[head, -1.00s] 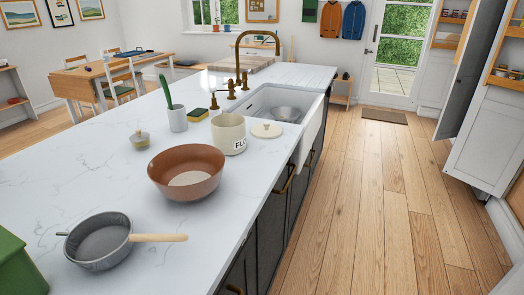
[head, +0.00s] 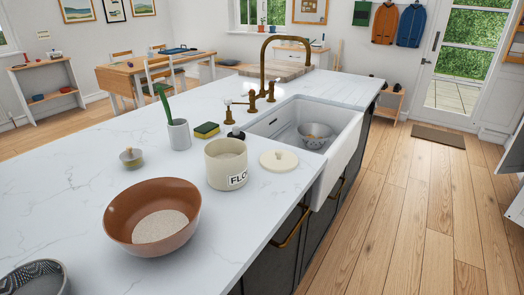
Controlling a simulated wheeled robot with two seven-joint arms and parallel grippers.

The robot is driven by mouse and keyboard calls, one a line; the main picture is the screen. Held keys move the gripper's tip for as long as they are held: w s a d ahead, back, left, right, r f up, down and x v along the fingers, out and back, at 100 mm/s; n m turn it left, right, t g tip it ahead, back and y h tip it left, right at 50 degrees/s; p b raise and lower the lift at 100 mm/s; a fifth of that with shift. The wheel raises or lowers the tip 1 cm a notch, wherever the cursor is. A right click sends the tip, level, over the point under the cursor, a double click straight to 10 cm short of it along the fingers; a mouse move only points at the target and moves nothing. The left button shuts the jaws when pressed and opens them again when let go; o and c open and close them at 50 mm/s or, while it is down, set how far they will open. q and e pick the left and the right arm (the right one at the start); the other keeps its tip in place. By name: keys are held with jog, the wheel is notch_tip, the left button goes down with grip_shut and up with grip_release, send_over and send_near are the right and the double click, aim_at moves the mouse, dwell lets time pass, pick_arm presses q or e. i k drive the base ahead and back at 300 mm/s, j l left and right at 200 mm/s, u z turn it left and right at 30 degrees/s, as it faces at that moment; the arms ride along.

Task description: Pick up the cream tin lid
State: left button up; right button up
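The cream tin lid (head: 279,161) lies flat on the white marble worktop (head: 75,180), near its right edge and just in front of the sink. It is round, with a small knob on top. The open cream flour tin (head: 226,166) stands to its left, a little apart from it, with pale contents showing inside. Neither of my grippers is in the head view.
A brown bowl (head: 152,217) stands in front of the tin. Behind are a sponge (head: 207,130), a white cup (head: 179,134), a brass tap (head: 270,70) and the sink (head: 345,145) holding a colander (head: 315,135). Wooden floor (head: 410,210) is clear at right.

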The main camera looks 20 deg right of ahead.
aim_at(277, 160)
jog(key=i+l+u, duration=0.25)
jog(key=l+u, duration=0.2)
jog(key=l, duration=0.35)
jog(key=i+l+u, duration=0.1)
jog(key=l+u, duration=0.3)
jog(key=l, duration=0.4)
jog(key=l+u, duration=0.45)
jog(key=l, duration=0.4)
